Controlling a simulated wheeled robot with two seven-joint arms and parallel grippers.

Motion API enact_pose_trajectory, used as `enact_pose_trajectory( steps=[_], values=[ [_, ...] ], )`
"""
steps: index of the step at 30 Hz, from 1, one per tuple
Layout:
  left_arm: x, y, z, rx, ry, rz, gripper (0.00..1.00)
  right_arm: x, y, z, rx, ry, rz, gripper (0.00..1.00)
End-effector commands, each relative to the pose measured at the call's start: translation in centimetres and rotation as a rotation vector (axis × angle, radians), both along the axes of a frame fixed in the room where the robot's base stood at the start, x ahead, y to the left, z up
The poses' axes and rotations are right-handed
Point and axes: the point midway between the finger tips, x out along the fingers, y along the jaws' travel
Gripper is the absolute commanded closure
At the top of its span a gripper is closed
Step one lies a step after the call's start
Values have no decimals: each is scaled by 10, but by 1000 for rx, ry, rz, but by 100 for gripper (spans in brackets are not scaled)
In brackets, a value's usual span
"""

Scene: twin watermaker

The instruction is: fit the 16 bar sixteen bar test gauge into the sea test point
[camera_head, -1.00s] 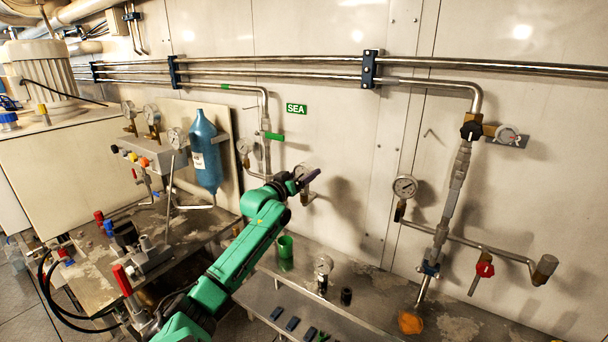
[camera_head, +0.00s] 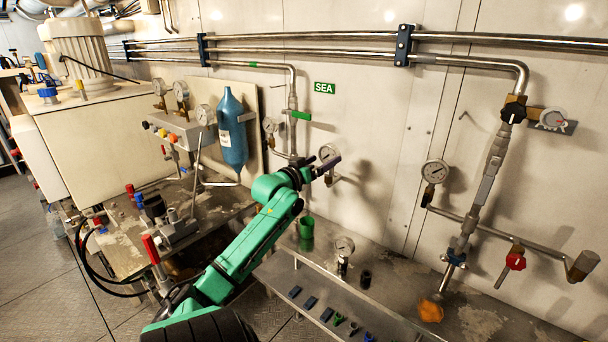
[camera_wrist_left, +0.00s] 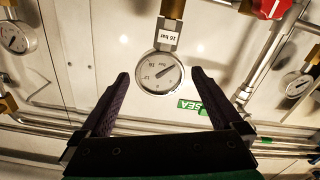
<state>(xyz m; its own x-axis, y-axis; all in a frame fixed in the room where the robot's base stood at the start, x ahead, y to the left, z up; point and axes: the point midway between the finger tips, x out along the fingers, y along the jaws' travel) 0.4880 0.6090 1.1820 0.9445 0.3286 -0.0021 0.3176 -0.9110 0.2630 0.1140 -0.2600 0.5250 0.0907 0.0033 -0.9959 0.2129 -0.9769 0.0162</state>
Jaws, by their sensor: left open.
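A round white-faced gauge (camera_head: 328,153) stands upright on a brass fitting that juts from the wall, below and right of the green SEA sign (camera_head: 324,88). In the left wrist view the gauge (camera_wrist_left: 162,72) shows upside down, with a white "16 bar" tag (camera_wrist_left: 168,39) on its stem. The stem meets a brass fitting (camera_wrist_left: 173,9) at the picture's top edge. My left gripper (camera_head: 325,168) is open at the gauge. In the wrist view its dark fingers (camera_wrist_left: 160,80) stand apart on both sides of the dial, with gaps. My right gripper is out of view.
Another gauge (camera_head: 344,246) stands on the bench beside a green cup (camera_head: 306,229) and a small black cylinder (camera_head: 366,279). A blue bottle (camera_head: 232,135) hangs left of my arm. Pipework with a wall gauge (camera_head: 435,171) and red valve (camera_head: 515,261) is at right.

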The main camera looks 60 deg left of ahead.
Motion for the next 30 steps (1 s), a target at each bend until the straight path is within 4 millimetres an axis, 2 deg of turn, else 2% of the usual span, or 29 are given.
enact_pose_trajectory(
  steps=[1, 6, 9, 12, 16, 30],
  values=[
    [-11, -4, -6, 1, 3, -1, 0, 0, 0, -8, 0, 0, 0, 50],
    [-57, -19, -7, 0, 5, 2, 0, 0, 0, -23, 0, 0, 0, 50],
    [-79, -27, -6, 0, 5, 2, 0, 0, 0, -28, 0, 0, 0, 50],
    [-92, -32, -4, 0, 5, 1, 0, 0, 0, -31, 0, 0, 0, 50],
    [-97, -34, -1, 2, 4, 1, 0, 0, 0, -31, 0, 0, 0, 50],
    [-96, -33, 0, 1, 3, 0, 0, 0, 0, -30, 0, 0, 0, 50]
  ],
)
